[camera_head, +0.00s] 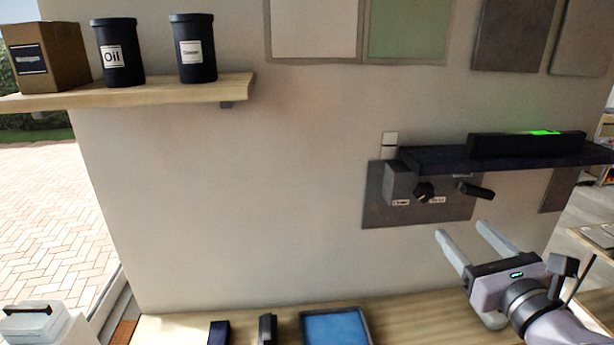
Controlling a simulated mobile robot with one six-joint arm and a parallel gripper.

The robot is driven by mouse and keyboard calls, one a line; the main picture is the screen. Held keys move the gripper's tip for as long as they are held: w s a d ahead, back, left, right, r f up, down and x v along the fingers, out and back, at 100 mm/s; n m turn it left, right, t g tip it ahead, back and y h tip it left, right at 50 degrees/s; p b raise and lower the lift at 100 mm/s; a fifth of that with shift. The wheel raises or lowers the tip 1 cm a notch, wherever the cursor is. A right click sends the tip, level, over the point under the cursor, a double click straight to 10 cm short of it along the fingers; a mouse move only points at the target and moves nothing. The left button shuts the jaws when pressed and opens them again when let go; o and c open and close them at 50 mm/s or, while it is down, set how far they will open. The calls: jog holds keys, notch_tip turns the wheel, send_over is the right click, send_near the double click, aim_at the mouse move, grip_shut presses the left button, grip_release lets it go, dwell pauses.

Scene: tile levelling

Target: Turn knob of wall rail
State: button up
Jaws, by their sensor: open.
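The wall rail is a dark shelf-like bar (425,160) on the wall at the right. Below it a grey plate (378,215) carries a light grey block, a black knob (424,192) and a dark handle (476,189), with small white labels beside them. A long black level-like bar (510,145) with a bright green patch lies on the rail. My gripper (466,232) is below and to the right of the knob, apart from it. Its two light grey fingers are spread, with nothing between them, and point up and left toward the plate.
A wooden bench (420,322) runs along the bottom, with a blue tray (336,328) and two dark items on it. A wooden shelf (150,95) at upper left holds a box and two black canisters. The wall left of the plate is clear.

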aim_at(426, 195)
jog(key=w, duration=1.3)
jog(key=shift+w+a+f+b, duration=0.1)
jog(key=shift+a+b, duration=0.15)
jog(key=shift+b, duration=0.05)
grip_shut()
jog(key=shift+r+m+p, duration=0.3)
jog(key=shift+m+p, duration=0.6)
jog(key=shift+p, duration=0.25)
jog(key=m+p, duration=0.2)
jog(key=shift+f+m, duration=0.1)
jog(key=shift+m, duration=0.2)
jog(key=shift+f, duration=0.2)
